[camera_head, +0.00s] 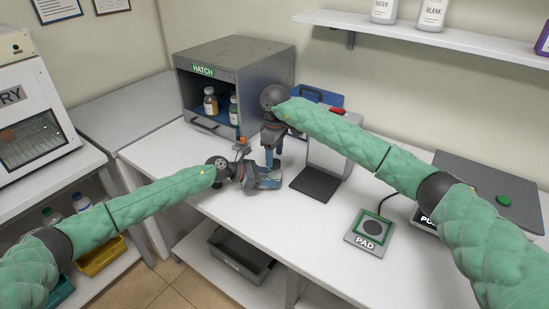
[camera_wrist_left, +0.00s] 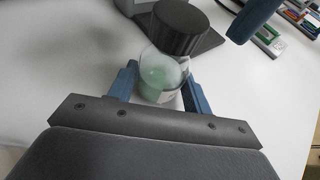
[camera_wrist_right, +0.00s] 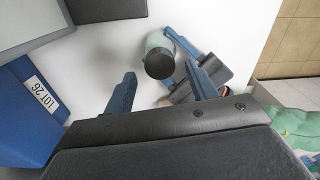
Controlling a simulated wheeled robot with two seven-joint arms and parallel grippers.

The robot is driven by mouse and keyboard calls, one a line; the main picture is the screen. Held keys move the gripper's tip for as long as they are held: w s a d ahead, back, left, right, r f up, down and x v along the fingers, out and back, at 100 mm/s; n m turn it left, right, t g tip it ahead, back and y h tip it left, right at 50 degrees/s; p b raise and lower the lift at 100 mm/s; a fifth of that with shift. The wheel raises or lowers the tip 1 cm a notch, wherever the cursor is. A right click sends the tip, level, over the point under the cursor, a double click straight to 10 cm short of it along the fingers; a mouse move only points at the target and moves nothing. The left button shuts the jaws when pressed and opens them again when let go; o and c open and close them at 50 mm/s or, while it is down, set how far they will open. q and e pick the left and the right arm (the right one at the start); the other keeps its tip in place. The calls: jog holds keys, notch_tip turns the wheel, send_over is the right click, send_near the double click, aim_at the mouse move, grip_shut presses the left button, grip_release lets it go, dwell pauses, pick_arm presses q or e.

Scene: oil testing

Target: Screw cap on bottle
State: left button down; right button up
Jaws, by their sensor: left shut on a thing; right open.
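The bottle (camera_wrist_left: 160,82) is clear glass with pale green contents, seen in the left wrist view between the blue fingers of my left gripper (camera_head: 266,181), which is shut on it. A black cap (camera_wrist_left: 180,27) sits at the bottle's mouth; whether it is threaded tight I cannot tell. In the right wrist view, the cap (camera_wrist_right: 158,64) shows end-on between the spread fingers of my right gripper (camera_wrist_right: 160,76), with the bottle (camera_wrist_right: 155,42) beyond. The right gripper is open, apart from the cap, above the left gripper in the head view. The grippers mostly hide the bottle there.
A grey hatch cabinet (camera_head: 245,58) with bottles stands behind the grippers. A grey stand (camera_head: 325,150) with a dark base is just to the right. A blue box labelled LOT 26 (camera_wrist_right: 25,115) is near the right gripper. A PAD device (camera_head: 370,228) lies further right.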

jog(key=shift+r, duration=1.25)
jog(key=shift+c, duration=0.4)
